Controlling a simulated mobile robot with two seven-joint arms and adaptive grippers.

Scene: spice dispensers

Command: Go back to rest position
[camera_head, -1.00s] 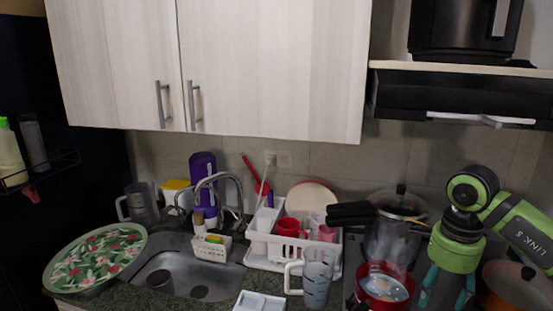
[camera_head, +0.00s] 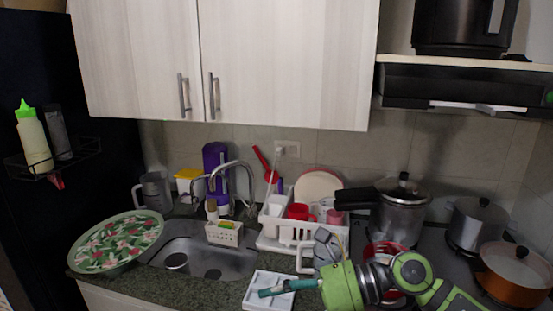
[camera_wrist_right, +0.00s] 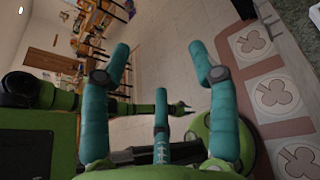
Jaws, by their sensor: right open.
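My right gripper (camera_head: 264,293) shows at the bottom of the head view, its teal fingers pointing left over the counter's front edge. In the right wrist view its teal fingers (camera_wrist_right: 157,50) are spread apart with nothing between them. Another green and black arm of mine reaches in from the left of that view. The far end of that arm (camera_wrist_right: 180,108) is small and partly hidden behind a finger, so its jaws cannot be made out. No left arm shows in the head view.
A white tray (camera_head: 250,297) lies close to the right fingers. A grey pitcher (camera_head: 325,247), a dish rack (camera_head: 275,246) and a pressure cooker (camera_head: 402,215) stand behind. The sink (camera_head: 225,262) is left of them. The wrist view shows open floor (camera_wrist_right: 150,75) and patterned tiles (camera_wrist_right: 273,95).

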